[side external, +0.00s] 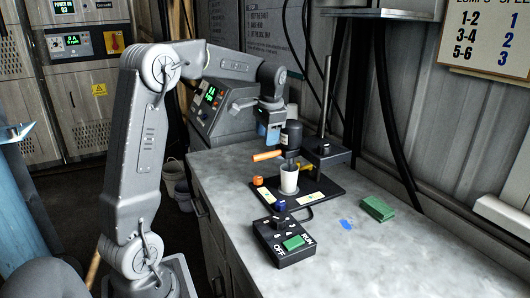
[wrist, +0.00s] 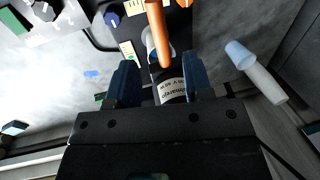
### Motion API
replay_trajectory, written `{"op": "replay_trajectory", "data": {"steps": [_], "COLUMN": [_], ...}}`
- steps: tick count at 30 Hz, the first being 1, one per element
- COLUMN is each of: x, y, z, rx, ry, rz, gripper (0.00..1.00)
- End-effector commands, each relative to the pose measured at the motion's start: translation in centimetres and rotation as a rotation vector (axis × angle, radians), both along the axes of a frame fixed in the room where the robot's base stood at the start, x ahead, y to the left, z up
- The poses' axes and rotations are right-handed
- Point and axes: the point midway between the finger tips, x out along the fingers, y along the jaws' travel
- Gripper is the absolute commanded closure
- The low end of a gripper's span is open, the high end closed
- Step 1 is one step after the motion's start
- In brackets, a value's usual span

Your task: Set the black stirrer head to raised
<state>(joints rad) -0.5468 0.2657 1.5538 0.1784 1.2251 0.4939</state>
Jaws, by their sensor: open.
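The black stirrer head (side external: 291,138) is on the upright column (side external: 326,95) in the side view, above a white cup (side external: 289,179). An orange handle (side external: 266,155) sticks out to its left. My gripper (side external: 271,135) is beside the head, on its left, above the handle. In the wrist view my gripper (wrist: 160,62) is open, with its two blue fingers apart. The labelled head (wrist: 171,92) shows between the fingers, and the orange handle (wrist: 158,34) extends away beyond them. Contact cannot be told. The cup is mostly hidden in the wrist view.
The black base plate (side external: 325,188) carries an orange knob (side external: 257,181). A control box (side external: 292,256) with OFF and RUN marks stands in front. A green block (side external: 377,208) lies to the right. The front right bench (side external: 400,265) is clear.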

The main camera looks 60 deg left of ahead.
Motion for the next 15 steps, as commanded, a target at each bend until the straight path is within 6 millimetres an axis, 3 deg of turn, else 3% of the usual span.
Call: {"op": "replay_trajectory", "data": {"steps": [6, 15], "x": [-0.1, 0.0], "y": [0.7, 1.2], "z": [-4.1, -6.3], "rx": [-0.002, 0.0], "ry": [0.002, 0.0], "rz": [0.0, 0.0], "gripper": [0.54, 0.54]}}
